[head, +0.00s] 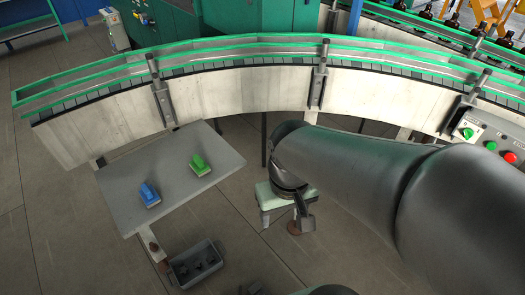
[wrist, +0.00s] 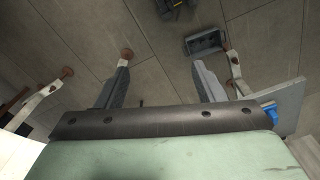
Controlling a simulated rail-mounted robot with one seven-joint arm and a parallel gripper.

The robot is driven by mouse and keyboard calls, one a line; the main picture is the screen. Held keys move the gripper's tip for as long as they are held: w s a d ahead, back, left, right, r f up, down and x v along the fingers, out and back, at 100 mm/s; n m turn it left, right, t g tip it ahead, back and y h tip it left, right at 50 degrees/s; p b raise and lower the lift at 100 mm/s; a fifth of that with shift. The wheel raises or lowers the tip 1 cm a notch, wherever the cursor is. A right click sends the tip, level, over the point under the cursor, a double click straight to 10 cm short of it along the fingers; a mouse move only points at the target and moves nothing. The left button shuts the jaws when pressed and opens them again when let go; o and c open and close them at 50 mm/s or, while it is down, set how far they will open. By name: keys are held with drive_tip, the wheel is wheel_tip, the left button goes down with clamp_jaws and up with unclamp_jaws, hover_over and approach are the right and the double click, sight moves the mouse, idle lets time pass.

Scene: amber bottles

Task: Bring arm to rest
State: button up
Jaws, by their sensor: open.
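My arm reaches in from the right in the head view.
A grey table (head: 170,165) at left holds a blue item (head: 150,195) and a green item (head: 200,165). A grey crate (head: 197,265) sits on the floor. A curved conveyor (head: 235,92) runs behind. A control panel (head: 490,140) and amber bottles (head: 478,28) are at right.

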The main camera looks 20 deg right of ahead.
wheel_tip(320, 180, down, 23)
drive_tip(key=b, duration=2.1)
drive_tip(key=shift+d+g, duration=0.3)
drive_tip(key=shift+g, duration=0.1)
drive_tip(key=shift+s+r, duration=0.1)
